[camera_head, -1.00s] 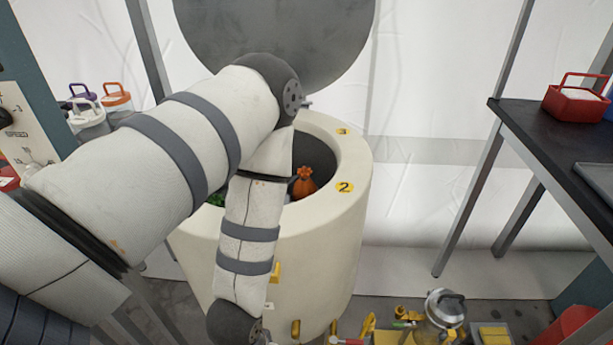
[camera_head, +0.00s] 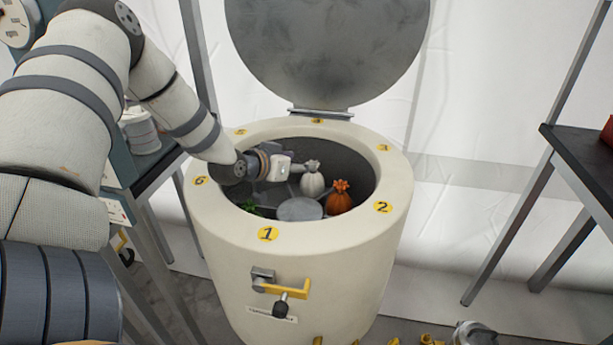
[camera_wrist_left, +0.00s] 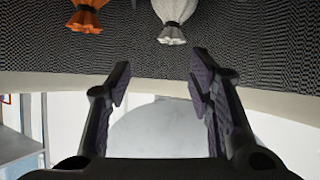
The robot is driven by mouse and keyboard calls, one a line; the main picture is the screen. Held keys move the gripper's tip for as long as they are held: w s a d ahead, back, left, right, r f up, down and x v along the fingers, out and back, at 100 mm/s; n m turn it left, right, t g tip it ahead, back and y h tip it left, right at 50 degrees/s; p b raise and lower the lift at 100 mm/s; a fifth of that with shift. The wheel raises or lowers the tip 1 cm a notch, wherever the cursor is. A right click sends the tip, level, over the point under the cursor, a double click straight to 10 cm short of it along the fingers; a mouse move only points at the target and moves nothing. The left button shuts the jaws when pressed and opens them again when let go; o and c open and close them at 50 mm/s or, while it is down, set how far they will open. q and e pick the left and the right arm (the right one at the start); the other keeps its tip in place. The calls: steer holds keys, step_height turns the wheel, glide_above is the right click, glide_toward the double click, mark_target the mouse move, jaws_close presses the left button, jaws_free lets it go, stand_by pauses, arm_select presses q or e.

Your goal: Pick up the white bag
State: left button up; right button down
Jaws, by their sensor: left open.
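The white bag (camera_head: 313,183), tied at its neck with a ruffled top, stands inside the round cream container (camera_head: 300,255). It also shows at the top of the left wrist view (camera_wrist_left: 176,14). My left gripper (camera_head: 298,168) reaches into the container mouth from the left, close beside the white bag. In the left wrist view, its two fingers (camera_wrist_left: 163,75) are spread with nothing between them, and the white bag is beyond them, slightly right of centre. My right gripper is not in view.
An orange bag (camera_head: 339,198) stands right of the white bag, and a green one (camera_head: 250,208) is partly hidden at the left. A grey disc (camera_head: 299,209) lies centrally. The container's rim surrounds the arm; its round lid (camera_head: 328,50) stands open behind.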

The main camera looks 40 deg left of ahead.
mark_target(313, 179)
arm_select(q)
steer(key=shift+m, duration=0.5)
steer(key=b+x, duration=0.1)
steer(key=x, duration=0.2)
steer(key=a+f+b+x, duration=0.1)
steer(key=x, duration=0.3)
steer(key=s+b+x, duration=0.1)
steer(key=b+x, duration=0.1)
steer(key=x, duration=0.2)
steer(key=shift+a+f, duration=0.25)
steer(key=shift+w+r, duration=0.15)
steer(key=shift+r, duration=0.2)
jaws_close()
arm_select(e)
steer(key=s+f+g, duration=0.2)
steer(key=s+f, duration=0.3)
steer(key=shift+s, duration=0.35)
